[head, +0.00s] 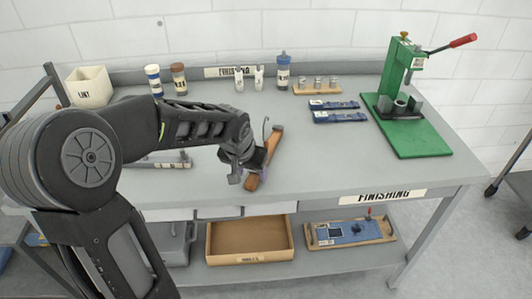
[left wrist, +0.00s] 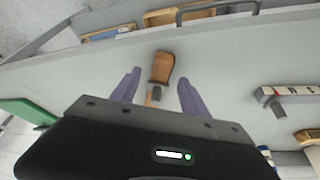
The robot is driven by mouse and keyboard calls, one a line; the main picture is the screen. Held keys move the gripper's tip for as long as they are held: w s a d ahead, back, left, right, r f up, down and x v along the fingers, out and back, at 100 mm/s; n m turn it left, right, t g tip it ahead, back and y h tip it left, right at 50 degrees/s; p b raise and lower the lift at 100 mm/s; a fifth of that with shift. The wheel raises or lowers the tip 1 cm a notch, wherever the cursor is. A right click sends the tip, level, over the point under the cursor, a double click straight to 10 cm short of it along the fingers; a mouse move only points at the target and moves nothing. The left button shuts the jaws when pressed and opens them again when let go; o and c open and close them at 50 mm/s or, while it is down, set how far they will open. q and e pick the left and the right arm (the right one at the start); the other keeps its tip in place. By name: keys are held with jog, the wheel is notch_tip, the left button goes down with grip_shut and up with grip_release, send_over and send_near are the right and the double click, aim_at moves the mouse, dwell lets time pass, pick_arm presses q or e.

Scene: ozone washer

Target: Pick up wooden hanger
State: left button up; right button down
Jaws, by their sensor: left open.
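The wooden hanger (head: 276,137) lies on the grey workbench, a brown bar with a thin dark hook. My left gripper (head: 256,172) is over its near part and hides some of it. In the left wrist view one brown end of the hanger (left wrist: 162,66) shows ahead, between and just beyond the fingertips. The open purple fingers of my left gripper (left wrist: 159,78) are on either side of the hanger's line, with visible gaps. Whether the fingers touch the bench is unclear. My right gripper is not in view.
A green press (head: 408,120) stands on the bench's right. Blue tools (head: 338,112), a wooden block with metal cylinders (head: 316,89) and bottles (head: 283,72) stand behind. A white bin (head: 90,88) is at back left. Bench right of the hanger is clear. A wooden tray (head: 250,238) is below.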

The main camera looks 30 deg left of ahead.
pick_arm(q)
jog(key=shift+x, duration=1.4)
grip_shut()
jog(key=shift+w, duration=0.1)
